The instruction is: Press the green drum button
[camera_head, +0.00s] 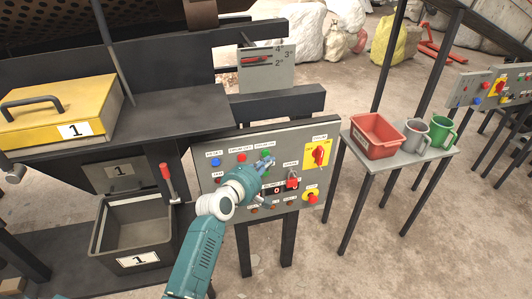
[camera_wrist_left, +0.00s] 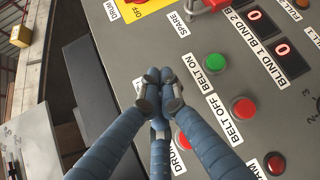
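The grey control panel (camera_head: 226,183) stands upright at the centre in the head view. My left gripper (camera_head: 266,164) is at its upper middle, just below a small label in the top row. In the left wrist view the left gripper (camera_wrist_left: 158,88) has its fingertips together, empty, in front of the panel. A red button labelled DRUM (camera_wrist_left: 182,141) is partly hidden by a finger. Contact cannot be told.
A yellow switch plate (camera_head: 318,153) with a red knob is on the panel's right. A side table holds a red bin (camera_head: 377,136), a grey mug (camera_head: 415,136) and a green mug (camera_head: 442,131). A red-handled lever (camera_head: 167,178) stands left of the panel.

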